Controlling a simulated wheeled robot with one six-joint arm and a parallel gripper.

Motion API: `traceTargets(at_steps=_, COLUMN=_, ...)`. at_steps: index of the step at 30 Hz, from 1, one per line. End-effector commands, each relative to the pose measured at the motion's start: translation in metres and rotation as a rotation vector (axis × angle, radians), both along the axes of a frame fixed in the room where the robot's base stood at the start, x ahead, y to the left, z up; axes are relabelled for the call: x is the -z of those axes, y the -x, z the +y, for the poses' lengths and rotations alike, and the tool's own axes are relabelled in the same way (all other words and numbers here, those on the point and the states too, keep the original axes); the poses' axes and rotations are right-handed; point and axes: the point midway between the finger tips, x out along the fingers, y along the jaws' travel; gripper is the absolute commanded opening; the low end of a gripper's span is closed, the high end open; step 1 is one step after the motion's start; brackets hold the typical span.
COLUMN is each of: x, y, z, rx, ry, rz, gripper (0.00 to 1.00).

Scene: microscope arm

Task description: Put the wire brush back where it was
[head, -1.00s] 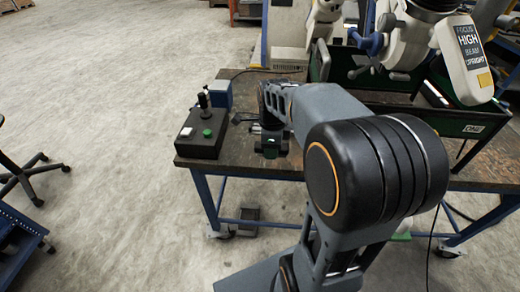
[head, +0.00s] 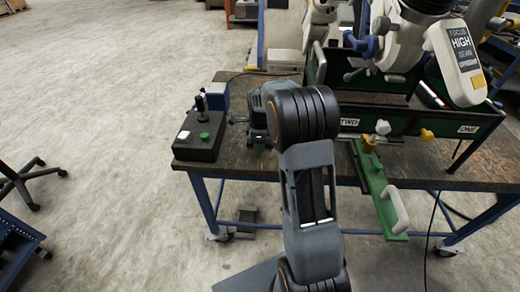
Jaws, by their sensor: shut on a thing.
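My gripper (head: 257,138) is low over the left part of the workbench, right of the black control box. It is small, dark and partly hidden by my own arm. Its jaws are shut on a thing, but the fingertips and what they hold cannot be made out. I cannot pick out a wire brush anywhere in this view.
Green drawers labelled TWO (head: 349,122) and ONE (head: 469,129) stand under the white microscope (head: 408,42). A green panel with a white handle (head: 395,209) sticks out past the bench's front edge.

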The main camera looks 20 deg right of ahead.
Motion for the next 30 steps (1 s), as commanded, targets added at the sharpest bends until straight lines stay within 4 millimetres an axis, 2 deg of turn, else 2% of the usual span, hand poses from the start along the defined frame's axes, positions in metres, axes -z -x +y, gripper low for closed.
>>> traceTargets(at_steps=7, x=0.030, y=-0.001, z=0.000, rx=0.000, ry=0.000, rz=0.002, gripper=0.15)
traceTargets(at_steps=19, x=0.035, y=-0.001, z=0.000, rx=0.000, ry=0.000, rz=0.000, gripper=0.15)
traceTargets(at_steps=20, x=0.036, y=-0.001, z=0.000, rx=0.000, ry=0.000, rz=0.001, gripper=0.38)
traceTargets(at_steps=27, x=0.035, y=-0.001, z=0.000, rx=0.000, ry=0.000, rz=0.000, gripper=0.61)
traceTargets(at_steps=30, x=0.034, y=-0.001, z=0.000, rx=0.000, ry=0.000, rz=0.000, gripper=0.62)
